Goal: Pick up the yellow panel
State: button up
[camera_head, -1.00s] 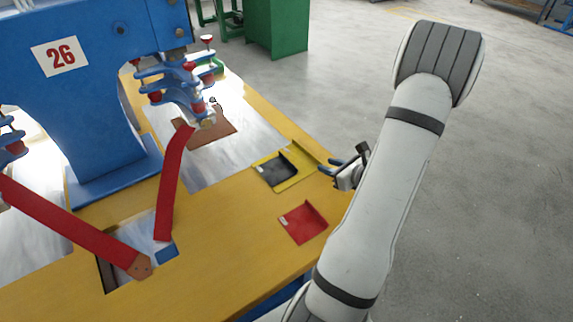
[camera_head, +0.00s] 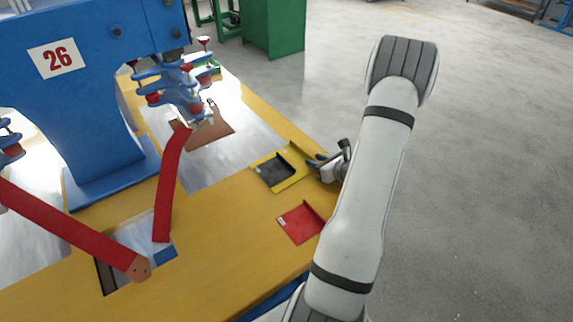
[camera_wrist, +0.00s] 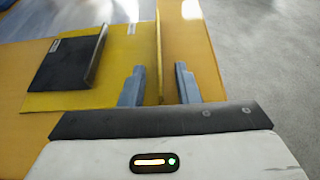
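The yellow panel (camera_head: 291,181) lies on the yellow-topped table, with an upright flange along its right side. A dark panel (camera_head: 276,170) with a raised edge lies over it. In the wrist view the yellow panel (camera_wrist: 117,45) fills the left half, with the dark panel (camera_wrist: 62,65) on it. My gripper (camera_head: 314,163) is at the flange side of the yellow panel. In the wrist view my gripper (camera_wrist: 160,75) is open, and the thin flange runs between its two fingers, with a gap visible on each side. Contact is not visible.
A red panel (camera_head: 300,223) lies nearer on the table (camera_head: 215,250). The blue machine (camera_head: 60,110) stands at left, with red arms and a brown part (camera_head: 212,135) beside it. Open grey floor lies to the right.

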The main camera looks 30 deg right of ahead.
grip_shut()
dwell(0.3)
